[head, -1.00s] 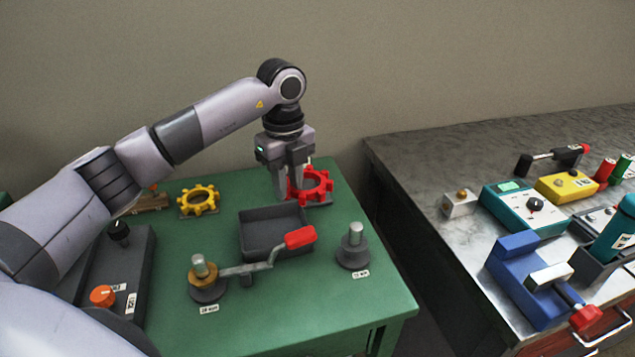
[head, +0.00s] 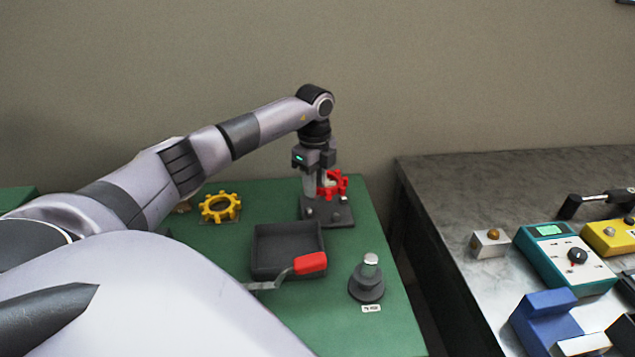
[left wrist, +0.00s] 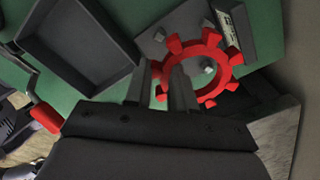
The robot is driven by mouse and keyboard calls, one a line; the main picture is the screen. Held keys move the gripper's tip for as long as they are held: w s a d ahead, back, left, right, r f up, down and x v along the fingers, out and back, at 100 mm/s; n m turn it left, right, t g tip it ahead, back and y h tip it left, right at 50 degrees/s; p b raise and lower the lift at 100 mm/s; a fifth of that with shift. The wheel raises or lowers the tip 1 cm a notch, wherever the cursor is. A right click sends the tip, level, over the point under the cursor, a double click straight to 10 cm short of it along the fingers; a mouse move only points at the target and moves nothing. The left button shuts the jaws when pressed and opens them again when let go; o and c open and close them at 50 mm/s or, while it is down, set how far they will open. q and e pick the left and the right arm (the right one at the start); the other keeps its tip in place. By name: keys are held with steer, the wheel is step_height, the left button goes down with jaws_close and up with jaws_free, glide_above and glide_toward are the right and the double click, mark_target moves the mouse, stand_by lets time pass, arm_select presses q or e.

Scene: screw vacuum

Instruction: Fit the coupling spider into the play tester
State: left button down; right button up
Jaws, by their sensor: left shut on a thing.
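A red toothed ring, which I take for the coupling spider (head: 336,186), is pinched at its rim by my left gripper (head: 320,192). In the left wrist view the ring (left wrist: 225,72) shows its open centre, with the two fingers (left wrist: 168,85) closed on its near side. A dark grey plate with small pegs (head: 340,214) lies below and in front of it in the head view; the ring looks raised above it. The plate (left wrist: 150,45) also shows in the left wrist view, one peg appearing through the ring. I cannot tell which object is the play tester. My right gripper is not in view.
A yellow toothed ring (head: 221,207) lies at the back left of the green table (head: 385,325). An empty dark tray (head: 287,267), a red-handled crank (head: 310,263) and a round post (head: 367,280) are nearer. A metal bench (head: 440,185) with instruments stands right, across a gap.

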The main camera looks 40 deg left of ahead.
arm_select(q)
steer(key=shift+r+p, duration=0.15)
steer(key=shift+p, duration=0.25)
steer(key=shift+d+f+b, duration=0.1)
steer(key=shift+f+b, duration=0.8)
steer(key=shift+f, duration=1.1)
steer(key=shift+f, duration=0.45)
steer(key=shift+p, duration=0.45)
steer(key=shift+f+b, duration=0.4)
steer(key=shift+f, duration=0.35)
steer(key=c, duration=0.9)
jaws_free()
